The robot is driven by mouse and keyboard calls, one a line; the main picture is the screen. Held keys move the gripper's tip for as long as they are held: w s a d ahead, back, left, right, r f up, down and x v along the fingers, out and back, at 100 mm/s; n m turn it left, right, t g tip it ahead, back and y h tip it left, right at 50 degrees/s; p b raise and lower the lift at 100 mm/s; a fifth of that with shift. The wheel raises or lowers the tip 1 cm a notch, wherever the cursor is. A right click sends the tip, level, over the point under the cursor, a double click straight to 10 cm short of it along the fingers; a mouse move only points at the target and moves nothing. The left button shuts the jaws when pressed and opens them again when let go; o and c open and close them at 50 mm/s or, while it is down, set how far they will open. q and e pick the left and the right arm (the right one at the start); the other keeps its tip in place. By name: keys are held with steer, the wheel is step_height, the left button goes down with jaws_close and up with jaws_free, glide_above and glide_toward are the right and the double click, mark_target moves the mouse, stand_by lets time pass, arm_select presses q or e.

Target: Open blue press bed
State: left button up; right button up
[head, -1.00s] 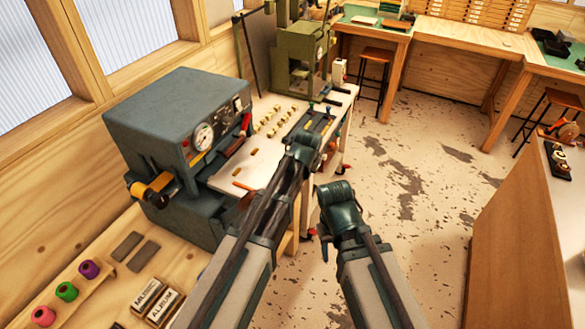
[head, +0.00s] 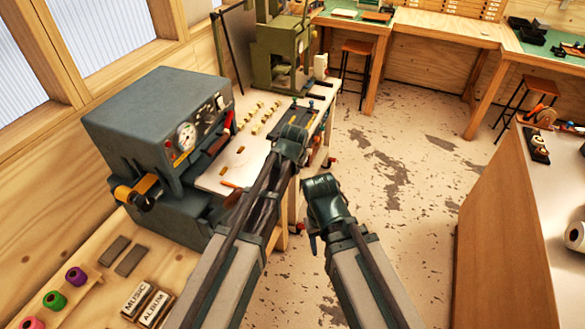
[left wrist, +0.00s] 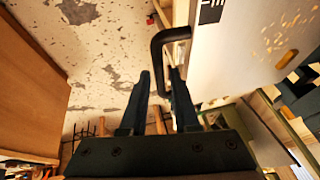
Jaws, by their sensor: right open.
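The blue-grey press (head: 155,120) stands at the left in the head view, with a round gauge and an orange-and-black knob. A pale bed plate (head: 212,181) with orange slots extends from its front. In the left wrist view, a pale panel (left wrist: 225,70) with a slot fills the right side, and a black loop handle (left wrist: 157,45) stands at its edge. My left gripper (left wrist: 160,82) is open, its fingers apart, with the handle's lower end between or just in front of them. The head view hides these fingers behind my arm. My right gripper (head: 312,240) hangs open and empty, right of the bed.
A green press (head: 280,50) stands behind the pale worktop, which holds several small blocks. Colored rolls (head: 55,300) and stamped blocks (head: 145,303) lie on the wooden bench at front left. A wooden cabinet (head: 510,220) stands at right. The floor between is open.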

arm_select(q)
steer(key=p+v, duration=1.2)
steer(key=v, duration=0.1)
steer(key=shift+r, duration=0.25)
arm_select(e)
step_height(320, 180, up, 12)
steer(key=shift+r, duration=0.15)
arm_select(q)
steer(key=shift+s, duration=0.1)
steer(key=shift+s+f, duration=0.1)
arm_select(e)
steer(key=shift+s, duration=0.1)
